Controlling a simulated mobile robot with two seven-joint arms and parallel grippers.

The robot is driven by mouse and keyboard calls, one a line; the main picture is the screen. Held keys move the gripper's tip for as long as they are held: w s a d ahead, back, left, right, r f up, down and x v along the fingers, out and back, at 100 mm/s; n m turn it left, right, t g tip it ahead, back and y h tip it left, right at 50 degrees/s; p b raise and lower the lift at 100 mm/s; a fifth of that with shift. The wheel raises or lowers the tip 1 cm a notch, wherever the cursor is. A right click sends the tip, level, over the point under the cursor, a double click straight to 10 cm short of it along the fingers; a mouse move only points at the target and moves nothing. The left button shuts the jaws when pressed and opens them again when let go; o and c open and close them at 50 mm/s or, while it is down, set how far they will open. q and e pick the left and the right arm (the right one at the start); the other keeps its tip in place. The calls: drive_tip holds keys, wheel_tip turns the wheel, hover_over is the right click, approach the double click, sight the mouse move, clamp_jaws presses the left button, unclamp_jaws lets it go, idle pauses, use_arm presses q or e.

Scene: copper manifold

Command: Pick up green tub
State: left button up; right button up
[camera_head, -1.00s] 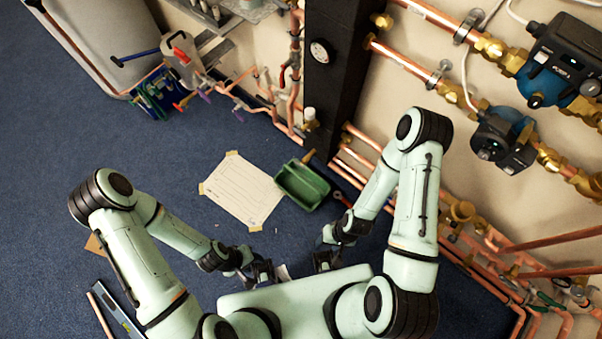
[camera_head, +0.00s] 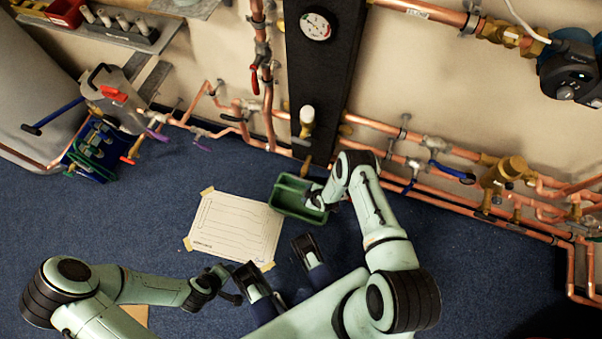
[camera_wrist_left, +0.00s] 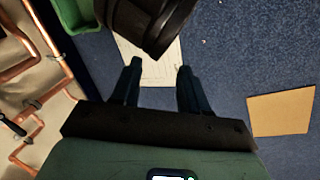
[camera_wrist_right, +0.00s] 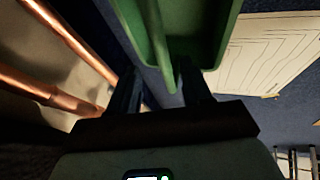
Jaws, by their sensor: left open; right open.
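The green tub (camera_head: 285,196) lies on the blue carpet below the black post, beside the taped paper sheet. My right gripper (camera_head: 315,198) is at the tub's right end in the head view. In the right wrist view its open fingers (camera_wrist_right: 163,76) stand on either side of a green wall of the tub (camera_wrist_right: 205,25); contact cannot be told. My left gripper (camera_head: 272,256) is open and empty over the carpet, in front of the paper. The left wrist view shows its fingers (camera_wrist_left: 156,70) apart, with part of the tub (camera_wrist_left: 75,14) at the upper left.
The paper sheet (camera_head: 235,228) is taped flat on the carpet. Copper pipes (camera_head: 450,195) run along the wall close to the right arm. Carpet left of the paper is clear.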

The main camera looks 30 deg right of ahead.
sight(301, 192)
drive_tip(key=b+x, duration=0.1)
drive_tip(key=x, duration=0.2)
drive_tip(key=shift+a+f, duration=0.1)
drive_tip(key=shift+f, duration=0.1)
drive_tip(key=shift+w+a+f+b, duration=0.2)
drive_tip(key=shift+w+f+b, duration=0.15)
drive_tip(key=shift+f+b, duration=0.2)
drive_tip(key=b+x, duration=0.1)
drive_tip(key=x, duration=0.1)
drive_tip(key=shift+w+a+f, duration=0.15)
drive_tip(key=shift+w+f, duration=0.05)
drive_tip(key=shift+f, duration=0.1)
use_arm(q)
wheel_tip(301, 192, down, 6)
drive_tip(key=a, duration=0.2)
drive_tip(key=shift+a+r, duration=0.15)
drive_tip(key=shift+r, duration=0.05)
use_arm(e)
drive_tip(key=shift+w, duration=0.15)
use_arm(q)
drive_tip(key=shift+w+f+b, duration=0.15)
drive_tip(key=shift+f+b, duration=0.2)
drive_tip(key=shift+b, duration=0.15)
use_arm(e)
drive_tip(key=shift+f, duration=0.3)
clamp_jaws()
